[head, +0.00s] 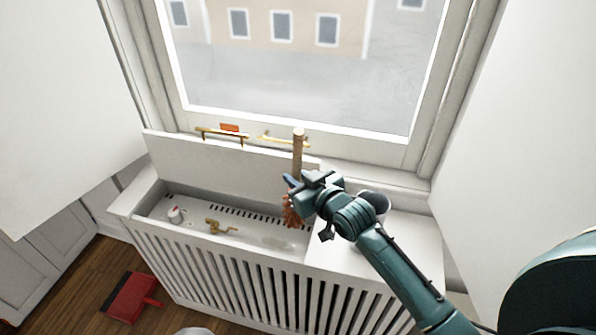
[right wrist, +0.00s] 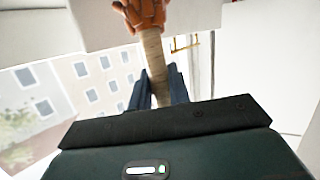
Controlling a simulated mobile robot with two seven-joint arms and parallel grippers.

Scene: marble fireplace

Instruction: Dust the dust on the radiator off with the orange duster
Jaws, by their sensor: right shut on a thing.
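My right gripper (head: 297,184) is shut on the wooden handle of the orange duster (head: 291,213). The handle points up and the orange-brown head hangs down over the opening in the white radiator cover. In the right wrist view the handle (right wrist: 153,52) runs between the fingers (right wrist: 158,90), with the orange head at the top edge. The radiator (head: 252,230) lies under the window, its slotted top showing below a raised panel. A faint greyish patch (head: 279,243), perhaps dust, lies just below and left of the duster head. I cannot tell whether the head touches the surface. My left gripper is not in view.
A white knob (head: 176,215) and a brass valve (head: 219,227) stand in the opening, left of the duster. Brass handles (head: 222,135) line the window's lower frame. A red dustpan (head: 131,297) lies on the wooden floor. A dark round thing (head: 374,202) sits behind my right wrist.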

